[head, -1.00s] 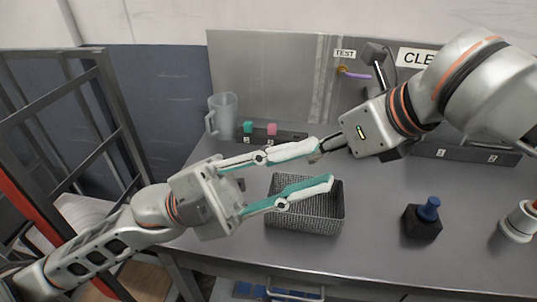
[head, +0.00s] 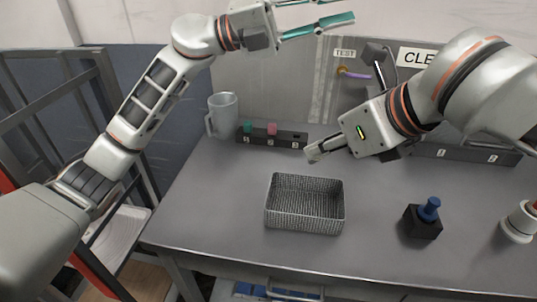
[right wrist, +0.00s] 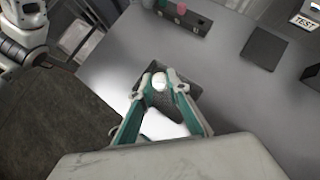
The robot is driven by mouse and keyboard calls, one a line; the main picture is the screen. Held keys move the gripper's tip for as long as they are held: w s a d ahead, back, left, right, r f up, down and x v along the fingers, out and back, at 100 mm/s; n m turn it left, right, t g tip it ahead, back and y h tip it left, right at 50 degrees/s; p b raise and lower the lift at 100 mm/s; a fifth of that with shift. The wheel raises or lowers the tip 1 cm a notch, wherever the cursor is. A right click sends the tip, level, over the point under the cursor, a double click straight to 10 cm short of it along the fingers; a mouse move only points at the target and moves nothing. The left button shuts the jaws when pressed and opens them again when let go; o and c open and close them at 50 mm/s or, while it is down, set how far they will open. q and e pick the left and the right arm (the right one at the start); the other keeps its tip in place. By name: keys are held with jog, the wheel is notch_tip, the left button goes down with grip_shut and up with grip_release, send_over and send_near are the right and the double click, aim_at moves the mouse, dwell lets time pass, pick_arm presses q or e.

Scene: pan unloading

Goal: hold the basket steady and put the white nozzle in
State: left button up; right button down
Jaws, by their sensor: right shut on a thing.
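The grey mesh basket (head: 305,220) stands on the table and looks empty in the head view. My right gripper (head: 316,152) reaches in from the right, behind and above the basket's far side. In the right wrist view, my right gripper's fingers are closed around a round white nozzle (right wrist: 159,81), with the basket partly hidden beneath them. In the head view the nozzle cannot be told from the fingertips. My left gripper (head: 330,8) is raised at the top edge, far from the basket, open and empty, its upper finger partly cut off.
A rack (head: 285,138) holds a teal and a pink nozzle behind the basket. A clear jug (head: 222,115) stands left of it. A black block (head: 422,223) with a blue nozzle (head: 429,208) stands to the right. The front of the table is clear.

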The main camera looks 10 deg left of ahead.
pick_arm(q)
jog(key=s+d+f+m+g+y, duration=0.2)
jog(key=s+d+f+y, duration=0.1)
jog(key=s+d+y, duration=0.15)
jog(key=n+y, duration=0.5)
jog(key=y, duration=1.1)
send_over(268, 196)
jog(key=w, duration=0.1)
jog(key=f, duration=2.2)
jog(key=shift+w+a+f, duration=0.1)
jog(key=shift+w+f, duration=0.1)
jog(key=shift+f, duration=0.2)
notch_tip(268, 196, down, 12)
jog(key=shift+r, duration=0.1)
